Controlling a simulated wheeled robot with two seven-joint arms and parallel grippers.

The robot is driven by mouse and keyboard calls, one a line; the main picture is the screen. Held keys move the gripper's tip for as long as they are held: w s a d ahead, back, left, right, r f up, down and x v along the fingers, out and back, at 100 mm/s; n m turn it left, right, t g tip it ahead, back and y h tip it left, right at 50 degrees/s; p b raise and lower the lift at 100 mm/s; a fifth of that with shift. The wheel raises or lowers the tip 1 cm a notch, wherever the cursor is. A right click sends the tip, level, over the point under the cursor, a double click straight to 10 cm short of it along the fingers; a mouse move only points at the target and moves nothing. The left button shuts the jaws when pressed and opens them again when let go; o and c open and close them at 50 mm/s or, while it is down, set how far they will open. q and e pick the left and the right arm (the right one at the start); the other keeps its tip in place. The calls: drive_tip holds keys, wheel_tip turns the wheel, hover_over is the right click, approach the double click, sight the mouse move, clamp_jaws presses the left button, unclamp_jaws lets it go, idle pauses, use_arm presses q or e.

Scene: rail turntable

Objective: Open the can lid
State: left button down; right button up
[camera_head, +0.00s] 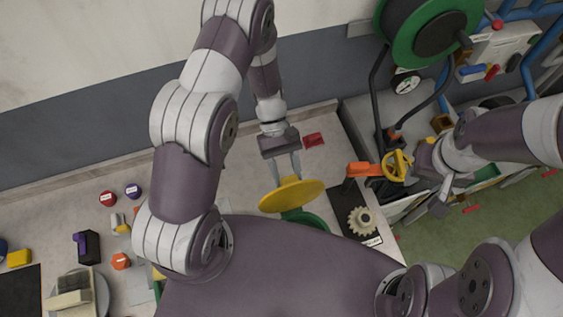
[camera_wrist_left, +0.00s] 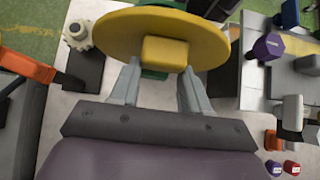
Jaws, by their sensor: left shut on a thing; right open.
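The round yellow can lid (camera_head: 291,197) has a block-shaped yellow knob, seen in the left wrist view (camera_wrist_left: 166,53). My left gripper (camera_head: 285,172) is shut on this knob, with one finger on each side; the fingers also show in the left wrist view (camera_wrist_left: 153,88). The green can (camera_head: 308,220) shows in part below the lid, towards the lower right. The lid and my own body hide the rest of it. I cannot tell how large any gap between lid and can is. My right gripper (camera_head: 436,192) is open and empty, right of the yellow valve wheel.
A black plate with a cream gear (camera_head: 361,220) lies right of the can. An orange-handled fixture (camera_head: 364,169) and a yellow valve wheel (camera_head: 397,165) stand beyond it. Small coloured pieces lie at the left.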

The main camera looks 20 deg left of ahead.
idle(0.3)
use_arm(q)
drive_tip(key=shift+s, duration=0.1)
drive_tip(key=c, duration=0.5)
unclamp_jaws()
drive_tip(key=shift+s+d, duration=0.1)
